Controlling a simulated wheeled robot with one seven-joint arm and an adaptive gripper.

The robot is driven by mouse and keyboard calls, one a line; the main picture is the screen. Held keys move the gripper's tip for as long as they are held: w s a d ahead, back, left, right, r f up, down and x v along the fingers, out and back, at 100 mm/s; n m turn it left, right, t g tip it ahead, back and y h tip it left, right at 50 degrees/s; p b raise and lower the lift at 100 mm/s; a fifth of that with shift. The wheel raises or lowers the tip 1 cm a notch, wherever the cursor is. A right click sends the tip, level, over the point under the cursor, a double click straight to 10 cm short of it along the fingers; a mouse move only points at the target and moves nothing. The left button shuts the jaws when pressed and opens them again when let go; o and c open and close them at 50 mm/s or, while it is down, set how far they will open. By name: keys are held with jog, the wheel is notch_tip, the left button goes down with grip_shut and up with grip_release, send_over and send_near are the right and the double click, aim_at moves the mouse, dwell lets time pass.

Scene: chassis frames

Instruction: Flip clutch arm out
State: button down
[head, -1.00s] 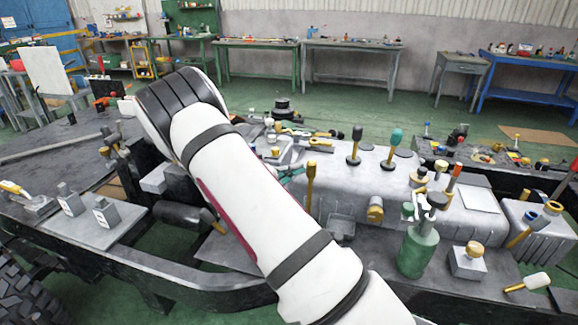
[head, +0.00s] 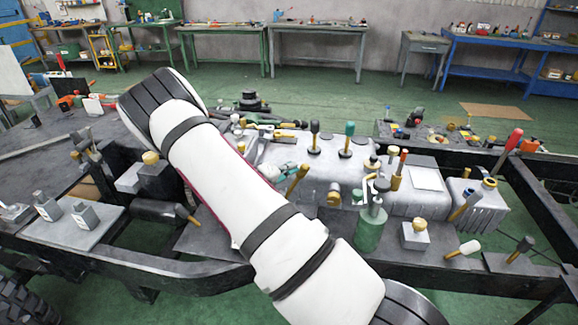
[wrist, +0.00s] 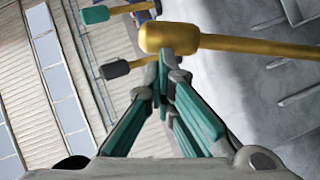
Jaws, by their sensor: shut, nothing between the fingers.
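A gold lever with a rounded knob (head: 297,180), which I take to be the clutch arm, stands on the grey housing. It leans to the right in the head view. In the wrist view the gold lever (wrist: 240,43) runs in from the right, its knob just beyond my fingertips. My gripper (wrist: 168,62) has teal fingers closed together at the tips, with nothing between them. In the head view my gripper (head: 284,168) is just left of the lever's upper part, partly hidden by my white arm. I cannot tell whether the tips touch the knob.
A black-knobbed lever (head: 314,128) and a teal-knobbed lever (head: 349,130) stand behind on the housing. A green bottle-like can (head: 370,228) stands to the right. A small gold-capped box (head: 415,235) is beside it. The black chassis rail (head: 180,272) runs along the front.

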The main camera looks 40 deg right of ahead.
jog(key=shift+s+d+f+g, duration=0.15)
jog(key=shift+s+d+g, duration=0.15)
jog(key=shift+s, duration=0.2)
jog(key=w+a+r+b, duration=0.1)
jog(key=a+r, duration=0.3)
jog(key=a, duration=0.9)
jog(key=shift+w+b, duration=0.35)
jog(key=shift+w, duration=0.25)
jog(key=shift+r, duration=0.1)
